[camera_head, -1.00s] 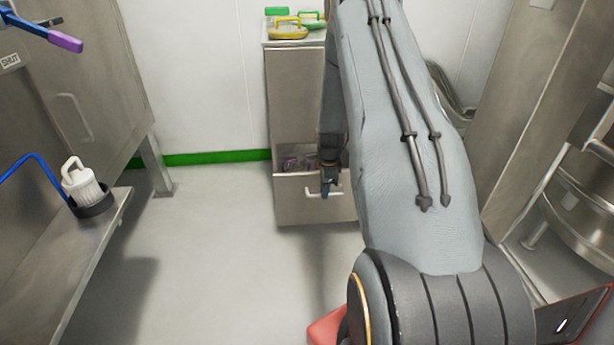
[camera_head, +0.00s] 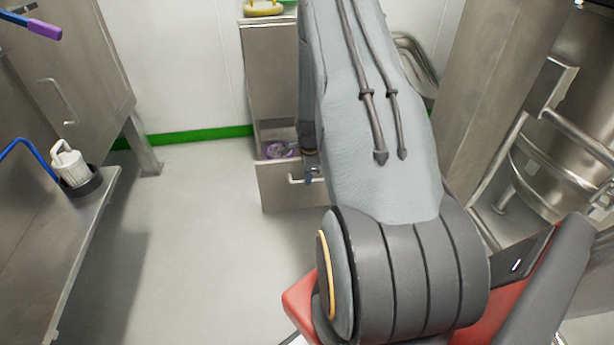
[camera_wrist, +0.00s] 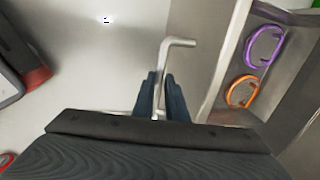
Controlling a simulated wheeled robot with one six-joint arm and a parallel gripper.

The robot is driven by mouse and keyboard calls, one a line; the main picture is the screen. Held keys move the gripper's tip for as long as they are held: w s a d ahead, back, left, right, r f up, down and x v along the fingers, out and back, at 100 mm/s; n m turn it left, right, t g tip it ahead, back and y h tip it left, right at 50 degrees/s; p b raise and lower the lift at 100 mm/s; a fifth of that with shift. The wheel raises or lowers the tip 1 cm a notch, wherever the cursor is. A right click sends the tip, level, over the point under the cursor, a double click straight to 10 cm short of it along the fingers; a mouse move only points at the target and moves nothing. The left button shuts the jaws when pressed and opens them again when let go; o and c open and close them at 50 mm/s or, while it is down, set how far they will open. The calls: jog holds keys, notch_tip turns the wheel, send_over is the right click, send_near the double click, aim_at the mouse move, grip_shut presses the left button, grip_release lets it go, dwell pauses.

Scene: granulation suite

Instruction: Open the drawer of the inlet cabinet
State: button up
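The inlet cabinet (camera_head: 270,75) is a tall steel unit against the back wall. Its lower drawer (camera_head: 275,195) stands pulled out, with a purple ring-shaped item (camera_head: 281,150) showing inside. In the wrist view, the drawer interior holds a purple ring (camera_wrist: 264,46) and an orange ring (camera_wrist: 242,91). My gripper (camera_head: 311,175) is at the drawer front. In the wrist view, its two dark fingers (camera_wrist: 160,84) lie on either side of the bent steel drawer handle (camera_wrist: 180,42), closed about it. My arm hides the cabinet's right side in the head view.
A steel bench (camera_head: 95,215) with a white filter-like part (camera_head: 68,165) runs along the left. Steel vessel equipment with pipes (camera_head: 560,170) stands on the right. The floor (camera_head: 195,240) between bench and cabinet is clear.

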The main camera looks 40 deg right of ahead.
jog(key=o, duration=0.3)
jog(key=shift+s+d, duration=0.1)
jog(key=shift+d, duration=0.1)
jog(key=shift+o, duration=0.2)
jog(key=shift+a, duration=0.15)
jog(key=shift+a+r, duration=0.1)
notch_tip(320, 180, up, 8)
jog(key=s+p, duration=0.1)
jog(key=shift+a+f+p, duration=0.25)
jog(key=shift+a+p, duration=0.05)
jog(key=shift+p, duration=0.05)
